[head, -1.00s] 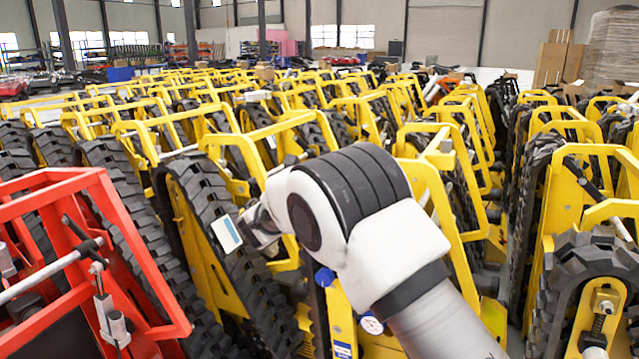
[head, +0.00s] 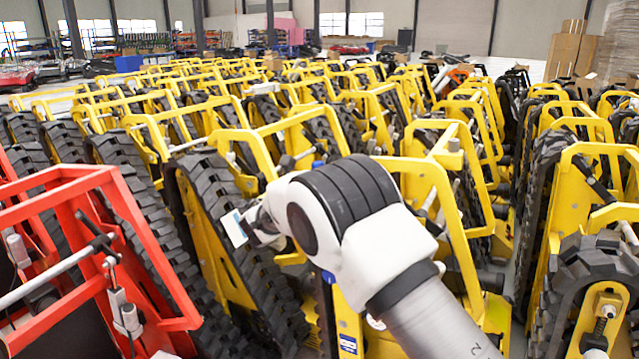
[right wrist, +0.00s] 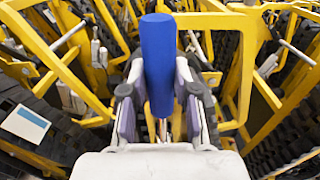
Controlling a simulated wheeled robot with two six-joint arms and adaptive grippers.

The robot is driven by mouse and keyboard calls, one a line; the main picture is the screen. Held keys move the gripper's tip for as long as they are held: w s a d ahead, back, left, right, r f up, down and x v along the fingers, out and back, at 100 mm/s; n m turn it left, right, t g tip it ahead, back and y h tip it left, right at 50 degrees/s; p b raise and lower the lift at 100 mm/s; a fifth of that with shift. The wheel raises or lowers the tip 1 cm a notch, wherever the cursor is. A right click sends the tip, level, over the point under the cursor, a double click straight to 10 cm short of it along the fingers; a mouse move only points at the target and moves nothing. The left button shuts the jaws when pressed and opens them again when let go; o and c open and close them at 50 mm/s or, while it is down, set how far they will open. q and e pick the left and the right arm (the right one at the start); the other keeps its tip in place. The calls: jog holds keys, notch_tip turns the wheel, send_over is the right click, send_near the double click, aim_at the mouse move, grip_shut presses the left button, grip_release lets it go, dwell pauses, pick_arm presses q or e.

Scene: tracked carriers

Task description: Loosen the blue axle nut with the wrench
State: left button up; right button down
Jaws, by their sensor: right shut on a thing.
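My right gripper (right wrist: 160,95) is shut around a blue cylindrical handle (right wrist: 158,55), which I take to be the wrench's. A thin metal shank shows below it between the fingers; the working end cannot be made out. In the head view the right gripper (head: 260,225) is mostly hidden by my own white and black wrist, just right of a black track with a pale label. A small blue spot (head: 327,277) shows below my wrist on a yellow carrier; I cannot tell whether it is the axle nut. My left gripper is not in view.
Yellow tracked carriers (head: 440,175) stand in tight rows all around, their frames and black tracks (head: 225,240) close to my right arm. A red carrier frame (head: 150,240) stands at the left front. Gaps between carriers are narrow. Cardboard (head: 570,50) stands at the back right.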

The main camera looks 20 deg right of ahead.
jog(key=shift+w+a, duration=0.1)
jog(key=shift+s+d+b, duration=0.25)
jog(key=shift+s+b, duration=0.05)
jog(key=shift+b, duration=0.25)
jog(key=shift+r, duration=0.1)
dwell(0.3)
jog(key=v, duration=0.3)
jog(key=shift+s+a, duration=0.2)
jog(key=shift+a, duration=0.05)
dwell(0.4)
